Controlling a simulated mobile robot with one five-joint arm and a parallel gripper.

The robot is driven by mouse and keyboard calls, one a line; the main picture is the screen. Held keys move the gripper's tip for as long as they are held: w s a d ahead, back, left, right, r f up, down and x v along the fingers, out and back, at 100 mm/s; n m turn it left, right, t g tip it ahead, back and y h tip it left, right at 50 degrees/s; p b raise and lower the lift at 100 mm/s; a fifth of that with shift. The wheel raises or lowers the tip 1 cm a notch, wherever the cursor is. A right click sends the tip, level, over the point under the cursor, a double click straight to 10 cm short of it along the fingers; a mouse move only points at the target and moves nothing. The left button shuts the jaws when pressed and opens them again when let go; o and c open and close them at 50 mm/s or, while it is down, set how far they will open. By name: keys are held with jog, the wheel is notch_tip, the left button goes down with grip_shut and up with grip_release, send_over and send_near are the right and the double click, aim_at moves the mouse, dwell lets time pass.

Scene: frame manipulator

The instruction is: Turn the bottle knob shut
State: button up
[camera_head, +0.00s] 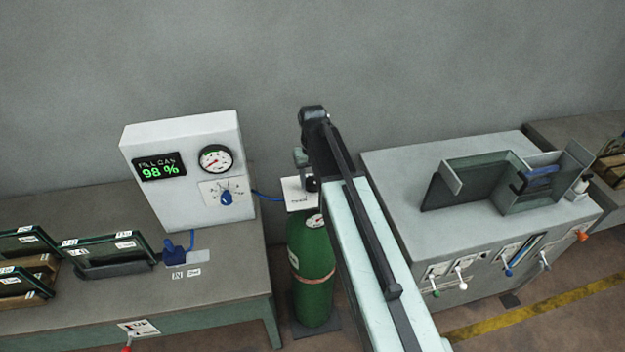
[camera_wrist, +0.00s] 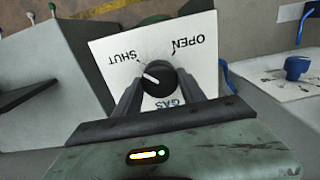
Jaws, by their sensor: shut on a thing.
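The bottle knob (camera_wrist: 158,78) is black and round with a white pointer line, on a white plate (camera_wrist: 110,62) marked OPEN, SHUT and GAS in the wrist view. Its pointer line is directed toward the SHUT side. My gripper (camera_wrist: 158,90) has one finger on each side of the knob and is shut on it. In the head view the plate (camera_head: 295,196) stands above the green gas bottle (camera_head: 311,265). My arm's end hides most of the knob there.
A white panel (camera_head: 180,150) with a 98 % display, a gauge and a blue knob (camera_head: 226,198) stands on the left bench (camera_head: 120,315). A blue hose (camera_head: 266,197) runs from the panel toward the plate. A grey cabinet (camera_head: 400,170) with several levers is at the right.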

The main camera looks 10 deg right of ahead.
aim_at(312, 181)
dwell(0.4)
jog(key=o, duration=1.4)
jog(key=shift+c, duration=0.2)
jog(key=shift+r, duration=0.15)
notch_tip(312, 181, up, 8)
jog(key=p, duration=0.8)
jog(key=shift+f, duration=0.25)
